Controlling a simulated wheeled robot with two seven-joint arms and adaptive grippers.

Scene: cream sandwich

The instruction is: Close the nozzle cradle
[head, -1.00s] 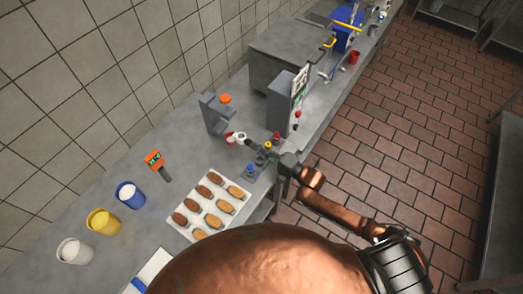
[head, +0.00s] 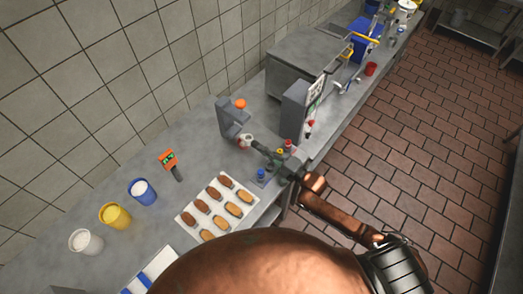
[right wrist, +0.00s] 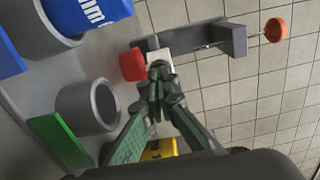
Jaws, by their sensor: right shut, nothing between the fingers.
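The nozzle cradle (head: 228,122) is a grey upright bracket with an orange knob at its top, at the back of the counter. Its grey body shows in the right wrist view (right wrist: 232,40). A small red and white piece (head: 244,139) sits at the cradle's lower front; its red part (right wrist: 132,64) shows beside my fingertips. My right gripper (head: 255,146) is shut with nothing between its fingers. Its tips (right wrist: 160,70) are at the white part, touching or very near it; I cannot tell which. My left gripper is out of view.
Blue, yellow and red-topped nozzles (head: 262,175) stand in holders below my right gripper. A white tray of brown and tan biscuits (head: 187,218) lies nearer. A grey dispenser box (head: 293,108) stands to the right. Several cups (head: 115,215) line the left.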

